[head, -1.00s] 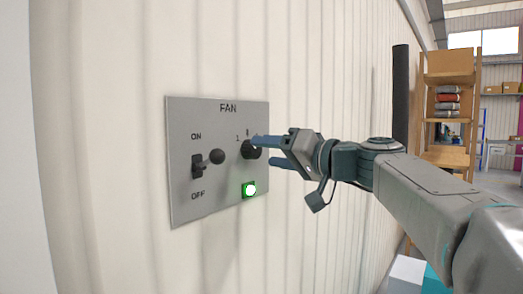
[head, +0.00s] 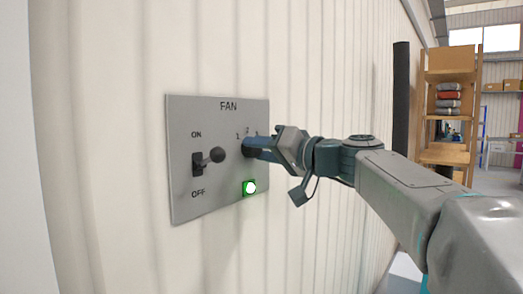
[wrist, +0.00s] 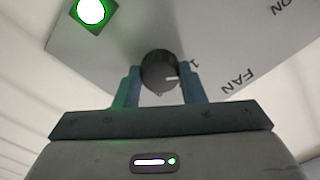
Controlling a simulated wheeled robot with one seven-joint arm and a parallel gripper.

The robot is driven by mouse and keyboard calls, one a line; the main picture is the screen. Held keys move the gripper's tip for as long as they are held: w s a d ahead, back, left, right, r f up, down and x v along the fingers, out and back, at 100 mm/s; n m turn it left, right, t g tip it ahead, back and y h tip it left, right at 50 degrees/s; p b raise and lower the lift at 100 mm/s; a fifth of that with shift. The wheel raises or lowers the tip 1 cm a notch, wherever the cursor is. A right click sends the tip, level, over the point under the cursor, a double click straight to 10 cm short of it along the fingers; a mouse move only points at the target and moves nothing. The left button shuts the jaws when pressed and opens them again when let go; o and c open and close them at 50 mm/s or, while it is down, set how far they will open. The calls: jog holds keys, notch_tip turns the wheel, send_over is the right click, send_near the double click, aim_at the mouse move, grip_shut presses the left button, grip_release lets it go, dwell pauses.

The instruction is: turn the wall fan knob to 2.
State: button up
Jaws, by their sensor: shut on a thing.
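The grey fan panel (head: 220,112) is fixed to the wall, with the word FAN at its top. The dark round knob (head: 247,149) sits at its right side, with 1 and 2 printed above it. My gripper (head: 257,148) is shut on the knob, a blue-teal finger on each side. In the wrist view the knob (wrist: 158,68) is between the fingertips (wrist: 160,76). Its white mark points to the right, close to the printed 1 and a little below it. The 2 cannot be seen in the wrist view.
A toggle switch (head: 216,155) with a ball end stands left of the knob, between ON and OFF labels. A green lamp (head: 249,188) is lit below the knob. A dark vertical pole (head: 401,110) and a wooden shelf (head: 448,95) stand to the right.

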jog(key=shift+m, duration=4.8)
jog(key=o, duration=1)
jog(key=shift+d, duration=0.1)
jog(key=v, duration=1.3)
jog(key=shift+s+d, duration=0.25)
